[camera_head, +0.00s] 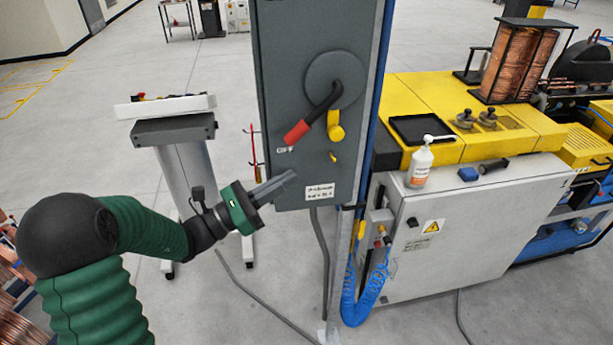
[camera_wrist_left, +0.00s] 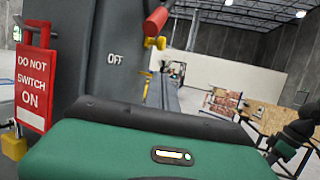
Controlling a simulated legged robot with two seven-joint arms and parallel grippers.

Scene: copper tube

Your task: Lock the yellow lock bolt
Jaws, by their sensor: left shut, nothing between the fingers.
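A yellow part, which looks like the lock bolt (camera_head: 336,126), sits on the grey cabinet front beside the base of the black rotary switch handle. A smaller yellow piece (camera_head: 333,157) is just below it. Yellow parts also show below the red grip in the left wrist view (camera_wrist_left: 157,43). The handle's red grip (camera_head: 297,131) points down-left toward the OFF mark. My left gripper (camera_head: 290,180) is shut and empty, below and left of the bolt, apart from it in the picture. Its fingers are hidden in the left wrist view. My right gripper is not in view.
A red "DO NOT SWITCH ON" tag (camera_wrist_left: 33,85) hangs on the cabinet's side with a yellow padlock (camera_wrist_left: 14,147). A white-topped stand (camera_head: 165,106) is left of the cabinet (camera_head: 290,60).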

